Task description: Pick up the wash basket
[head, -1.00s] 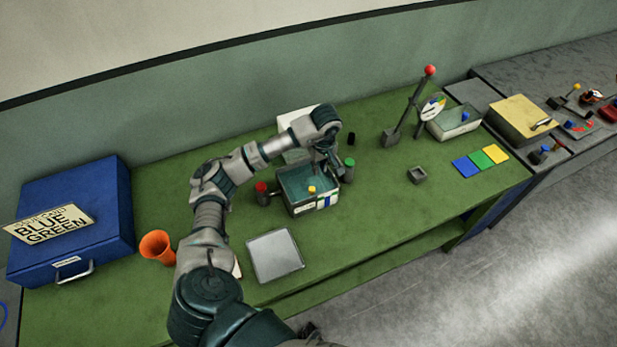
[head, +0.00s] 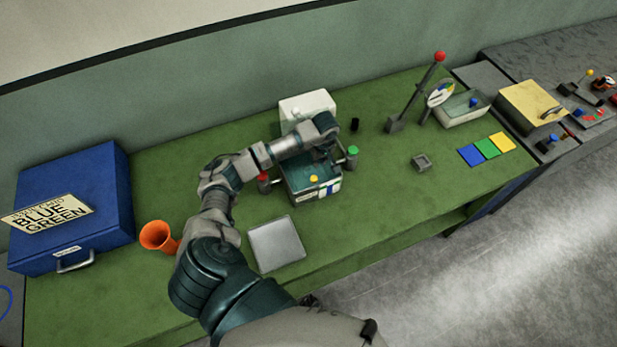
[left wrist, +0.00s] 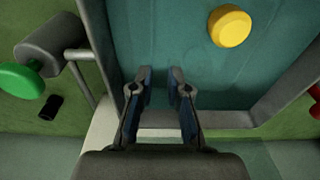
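No part is clearly recognisable as the wash basket. A grey-rimmed tank (head: 302,195) with a teal inside stands mid-bench, and a yellow knob (head: 314,178) shows at it. The knob also shows in the left wrist view (left wrist: 230,26), right of my fingers. A red knob (head: 263,177) is on the tank's left and a green knob (head: 352,150) on its right. My left gripper (left wrist: 160,84) is over the tank, its two fingers apart with nothing between them. In the head view my wrist hides part of the tank. My right gripper is not in view.
A white box (head: 306,106) stands behind the tank. A lever with a red ball (head: 440,57) and a clear tray (head: 465,118) stand right.

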